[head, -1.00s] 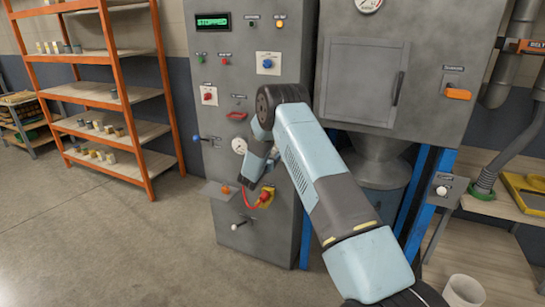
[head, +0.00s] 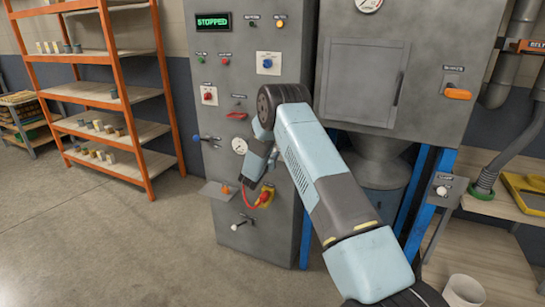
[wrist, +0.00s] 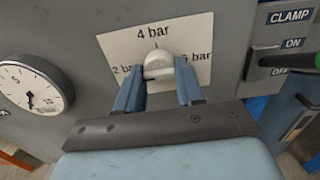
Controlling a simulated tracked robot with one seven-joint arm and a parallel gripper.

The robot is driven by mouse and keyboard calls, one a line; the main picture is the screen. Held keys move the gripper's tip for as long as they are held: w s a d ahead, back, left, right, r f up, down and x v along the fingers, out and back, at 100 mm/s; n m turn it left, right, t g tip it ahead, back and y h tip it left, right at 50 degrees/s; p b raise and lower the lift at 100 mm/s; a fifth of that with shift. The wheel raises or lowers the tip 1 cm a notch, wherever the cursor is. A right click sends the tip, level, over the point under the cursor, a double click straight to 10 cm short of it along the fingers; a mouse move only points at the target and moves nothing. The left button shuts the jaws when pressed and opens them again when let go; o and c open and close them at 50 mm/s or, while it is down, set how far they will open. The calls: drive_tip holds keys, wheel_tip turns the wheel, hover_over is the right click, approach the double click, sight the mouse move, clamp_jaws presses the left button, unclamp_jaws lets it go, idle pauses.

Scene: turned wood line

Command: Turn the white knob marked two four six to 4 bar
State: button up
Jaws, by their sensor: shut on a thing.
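The white knob (wrist: 158,64) sits on a white plate (wrist: 197,50) in the wrist view. The plate reads 2 bar at the left, 4 bar at the top and 6 bar at the right, the outer two partly covered. My gripper (wrist: 161,88) is shut on the knob, with one blue finger on each side. A dark mark on the knob's top edge seems to point up, near 4 bar. In the head view my gripper (head: 249,184) is at the grey cabinet's front, and the knob cannot be made out there.
A round gauge (wrist: 33,88) is left of the plate, its needle pointing roughly down. A clamp switch (wrist: 282,62) with a green-tipped handle is close on the right. In the head view a red button on yellow (head: 265,197) and a small shelf (head: 216,194) are near my gripper.

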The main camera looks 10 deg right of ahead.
drive_tip(key=shift+m, duration=0.3)
drive_tip(key=shift+s+d+f+m, duration=0.1)
drive_tip(key=shift+d+m, duration=0.05)
drive_tip(key=shift+m, duration=4.15)
drive_tip(key=shift+s+d+f+m, duration=0.1)
drive_tip(key=shift+m, duration=4.2)
drive_tip(key=o, duration=1)
drive_tip(key=shift+w+a, duration=0.15)
drive_tip(key=shift+o, duration=0.2)
drive_tip(key=shift+r, duration=0.15)
drive_tip(key=shift+a, duration=0.1)
